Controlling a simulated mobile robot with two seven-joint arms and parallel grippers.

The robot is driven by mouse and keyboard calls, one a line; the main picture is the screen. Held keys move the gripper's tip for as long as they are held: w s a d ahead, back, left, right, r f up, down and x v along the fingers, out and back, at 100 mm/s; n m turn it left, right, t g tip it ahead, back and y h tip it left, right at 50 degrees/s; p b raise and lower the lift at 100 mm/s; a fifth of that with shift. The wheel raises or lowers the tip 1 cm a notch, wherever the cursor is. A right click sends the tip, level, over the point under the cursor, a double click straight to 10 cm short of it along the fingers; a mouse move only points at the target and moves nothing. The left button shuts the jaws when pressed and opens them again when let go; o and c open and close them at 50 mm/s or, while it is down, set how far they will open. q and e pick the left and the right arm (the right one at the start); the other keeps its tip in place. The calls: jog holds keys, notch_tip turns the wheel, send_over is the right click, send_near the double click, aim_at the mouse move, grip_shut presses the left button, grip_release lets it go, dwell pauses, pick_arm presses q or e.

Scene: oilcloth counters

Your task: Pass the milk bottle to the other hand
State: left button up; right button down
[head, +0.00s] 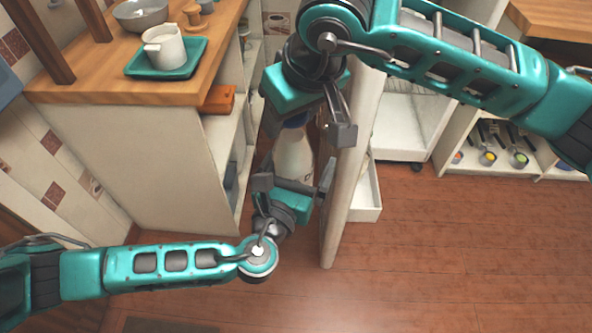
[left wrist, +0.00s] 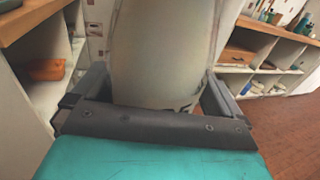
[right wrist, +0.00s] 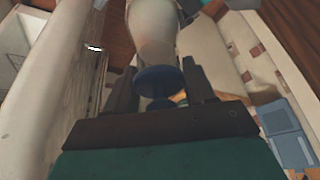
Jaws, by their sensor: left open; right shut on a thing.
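The milk bottle (head: 293,157) is whitish with a blue cap (right wrist: 160,82) and hangs between my two grippers in the head view. My right gripper (head: 308,128) comes from above and is shut on the bottle at its capped end; in the right wrist view its fingers (right wrist: 158,88) flank the cap. My left gripper (head: 294,181) is below, open, with its fingers on either side of the bottle's lower part. In the left wrist view the bottle (left wrist: 165,52) fills the space between the open fingers (left wrist: 155,92). Whether they touch it I cannot tell.
A pale upright panel (head: 345,185) stands close to the right of both grippers. A wooden counter (head: 75,92) at left carries a teal tray (head: 188,66) with a white jug (head: 164,46), and a grey bowl (head: 140,13). The wooden floor (head: 450,250) at front right is clear.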

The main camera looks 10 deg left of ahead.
pick_arm(q)
jog(key=shift+c, duration=0.3)
pick_arm(e)
jog(key=shift+r, duration=0.1)
pick_arm(q)
jog(key=shift+s+d+r, duration=0.1)
jog(key=shift+d+r, duration=0.05)
jog(key=shift+d, duration=0.15)
jog(key=c, duration=1.6)
pick_arm(e)
jog(key=shift+a, duration=0.15)
pick_arm(q)
jog(key=shift+r, duration=0.15)
pick_arm(e)
jog(key=c, duration=0.7)
grip_release()
jog(key=shift+o, duration=0.7)
pick_arm(q)
jog(key=shift+a, duration=0.1)
grip_shut()
pick_arm(e)
jog(key=shift+o, duration=0.7)
pick_arm(q)
jog(key=shift+a, duration=0.1)
pick_arm(e)
jog(key=shift+o, duration=0.6)
